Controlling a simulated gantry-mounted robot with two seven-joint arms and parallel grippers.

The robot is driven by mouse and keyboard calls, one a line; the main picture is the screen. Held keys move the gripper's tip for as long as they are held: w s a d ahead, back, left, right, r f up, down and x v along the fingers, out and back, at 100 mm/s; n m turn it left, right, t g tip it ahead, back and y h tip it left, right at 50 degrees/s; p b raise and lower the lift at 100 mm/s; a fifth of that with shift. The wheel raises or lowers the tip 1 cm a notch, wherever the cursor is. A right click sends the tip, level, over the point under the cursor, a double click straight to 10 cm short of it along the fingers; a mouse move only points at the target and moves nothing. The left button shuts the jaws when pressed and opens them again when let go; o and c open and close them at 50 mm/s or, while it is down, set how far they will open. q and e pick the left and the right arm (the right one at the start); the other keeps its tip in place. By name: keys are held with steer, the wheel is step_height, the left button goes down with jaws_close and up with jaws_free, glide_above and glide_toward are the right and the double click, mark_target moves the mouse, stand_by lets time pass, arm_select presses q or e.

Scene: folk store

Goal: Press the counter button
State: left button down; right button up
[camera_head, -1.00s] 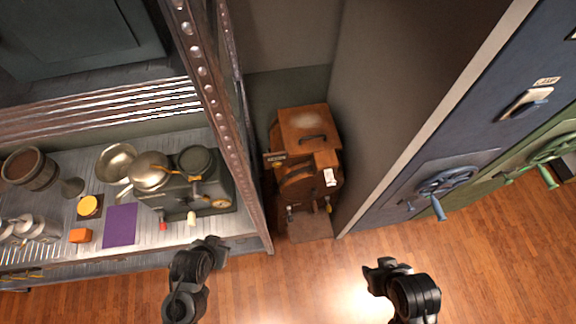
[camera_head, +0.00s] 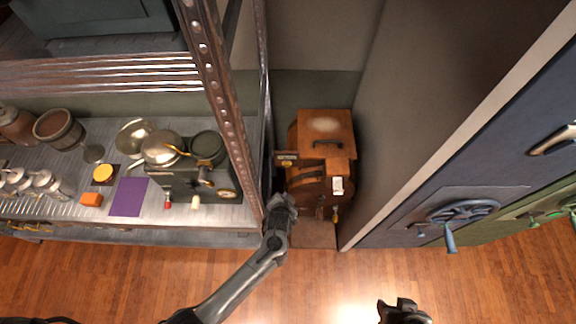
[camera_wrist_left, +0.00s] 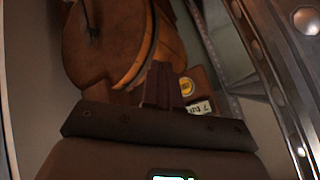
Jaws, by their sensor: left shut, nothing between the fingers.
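A brown wooden cabinet-like machine (camera_head: 322,135) stands in the corner between shelf and wall. On its left side is a small brown box with a round yellow button (camera_head: 286,163). In the left wrist view the yellow button (camera_wrist_left: 187,86) sits above a pale label (camera_wrist_left: 200,107), whose text I cannot read fully. My left gripper (camera_head: 283,200) is shut and empty, in front of the machine's lower left, below the box in the picture. In the left wrist view its fingertips (camera_wrist_left: 163,72) show just left of the button; contact cannot be told. My right gripper (camera_head: 398,304) is at the bottom edge, cut off.
A metal shelf post (camera_head: 230,120) stands close left of my left gripper. A blue door with a handwheel (camera_head: 460,212) is at right. The wooden floor (camera_head: 330,285) in front is clear.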

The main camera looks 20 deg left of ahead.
mark_target(287, 165)
arm_select(q)
steer(key=shift+w+d+r, duration=0.1)
steer(key=shift+w+r, duration=0.15)
steer(key=shift+w, duration=0.05)
steer(key=shift+w, duration=0.1)
steer(key=w+a+b, duration=0.3)
steer(key=w+b, duration=0.2)
steer(key=w, duration=0.3)
stand_by(0.5)
steer(key=shift+w, duration=0.15)
stand_by(1.9)
steer(key=shift+w+a, duration=0.15)
steer(key=shift+w, duration=0.15)
